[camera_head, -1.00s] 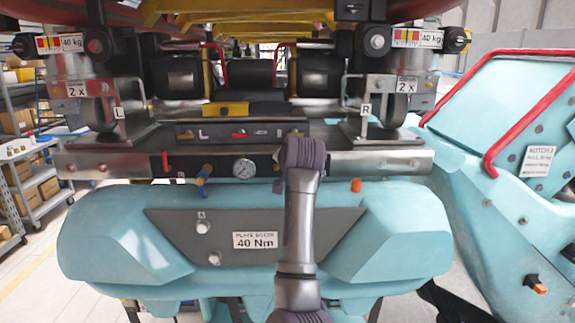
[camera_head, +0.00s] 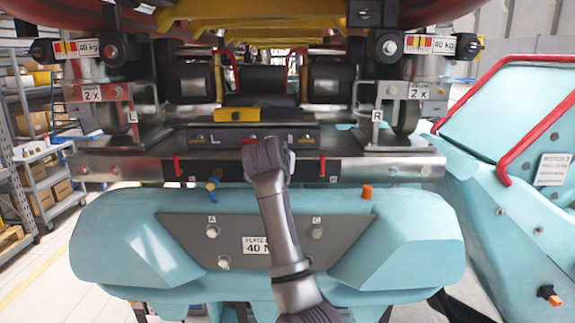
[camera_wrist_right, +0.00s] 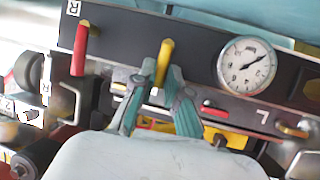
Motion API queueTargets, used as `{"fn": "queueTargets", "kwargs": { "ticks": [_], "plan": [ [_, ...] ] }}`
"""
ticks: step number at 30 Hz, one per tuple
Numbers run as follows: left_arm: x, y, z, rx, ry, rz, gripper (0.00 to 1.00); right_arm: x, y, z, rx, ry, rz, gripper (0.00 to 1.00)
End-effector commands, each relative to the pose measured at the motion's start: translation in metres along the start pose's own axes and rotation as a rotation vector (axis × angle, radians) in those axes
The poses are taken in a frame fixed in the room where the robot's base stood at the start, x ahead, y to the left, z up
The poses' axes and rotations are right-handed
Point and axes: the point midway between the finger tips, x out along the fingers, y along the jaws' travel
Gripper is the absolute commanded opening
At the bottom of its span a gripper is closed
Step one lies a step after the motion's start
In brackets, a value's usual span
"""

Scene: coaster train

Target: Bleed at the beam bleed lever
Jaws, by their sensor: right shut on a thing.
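A dark control strip on the steel beam (camera_head: 100,166) carries small levers and a round gauge (camera_wrist_right: 245,65). A yellow lever (camera_wrist_right: 167,50) stands between the red lever marked R (camera_wrist_right: 80,50) and the gauge in the right wrist view. My right gripper (camera_wrist_right: 160,82) is shut on this yellow lever, one finger on each side. I cannot read a bleed label on it. In the head view my right gripper (camera_head: 268,160) reaches the strip and hides the yellow lever and gauge. My left gripper is not in view.
A red lever (camera_head: 177,165) hangs at the strip's left end, near a brass and blue fitting (camera_head: 212,184). An orange knob (camera_head: 367,191) tops the teal body (camera_head: 130,235) below. A teal car with red bars (camera_head: 515,135) stands close on the right.

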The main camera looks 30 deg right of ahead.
Motion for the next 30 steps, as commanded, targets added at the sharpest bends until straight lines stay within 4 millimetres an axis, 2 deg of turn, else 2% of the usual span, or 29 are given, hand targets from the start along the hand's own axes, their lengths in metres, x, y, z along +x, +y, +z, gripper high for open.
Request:
{"fn": "queueTargets", "kwargs": {
  "ticks": [18,19,23,30],
  "plan": [
    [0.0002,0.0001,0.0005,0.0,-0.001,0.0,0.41,0.0003,-0.0016,0.0015,-0.036,0.005,0.014,0.0],
    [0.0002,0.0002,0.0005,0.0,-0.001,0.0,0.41,0.0003,-0.0016,0.0015,-0.036,0.005,0.014,0.19],
    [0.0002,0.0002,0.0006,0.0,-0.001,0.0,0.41,0.0002,-0.0016,0.0013,-0.036,0.005,0.014,0.39],
    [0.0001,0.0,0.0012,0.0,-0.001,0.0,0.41,-0.0001,-0.0016,0.0007,-0.034,0.006,0.014,0.39]
  ]
}}
